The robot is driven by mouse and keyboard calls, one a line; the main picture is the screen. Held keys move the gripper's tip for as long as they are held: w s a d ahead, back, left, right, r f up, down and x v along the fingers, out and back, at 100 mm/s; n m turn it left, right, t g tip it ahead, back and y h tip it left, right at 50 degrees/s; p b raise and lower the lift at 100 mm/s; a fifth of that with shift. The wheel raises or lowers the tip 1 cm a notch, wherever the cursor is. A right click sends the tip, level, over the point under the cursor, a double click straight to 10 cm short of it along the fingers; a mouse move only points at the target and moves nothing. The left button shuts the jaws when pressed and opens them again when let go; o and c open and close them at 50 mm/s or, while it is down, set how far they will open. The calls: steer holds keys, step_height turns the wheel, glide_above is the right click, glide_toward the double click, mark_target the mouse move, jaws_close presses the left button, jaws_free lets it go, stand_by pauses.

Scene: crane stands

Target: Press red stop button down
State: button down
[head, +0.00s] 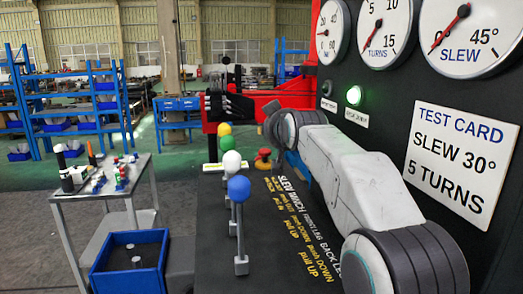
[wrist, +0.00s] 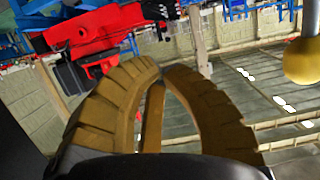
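The red stop button (head: 263,156) is a small red mushroom head on a yellow base at the far end of the black console, left of my arm in the head view. It looks raised, but how far is too small to tell. My arm reaches over the console, with its wrist close to the button's right. My gripper is hidden behind the arm there. In the wrist view my gripper (wrist: 161,74) shows two curved brown fingers with tips together and nothing held. The button does not show in the wrist view.
Levers with blue (head: 239,188), white (head: 231,160), yellow (head: 224,141) and green (head: 224,128) knobs stand left of the button. A yellow knob (wrist: 302,61) also shows in the wrist view. A lit green lamp (head: 353,95) and test card (head: 460,160) are on the panel. A cart (head: 90,196) stands left.

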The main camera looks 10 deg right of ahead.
steer(key=shift+w+f, duration=0.25)
steer(key=shift+w, duration=0.1)
steer(key=shift+w, duration=0.15)
steer(key=p, duration=0.8)
glide_above(264, 151)
step_height(264, 151, down, 3)
steer(key=shift+w+r, duration=0.1)
steer(key=shift+w, duration=0.05)
steer(key=shift+f, duration=1.8)
steer(key=shift+f, duration=0.2)
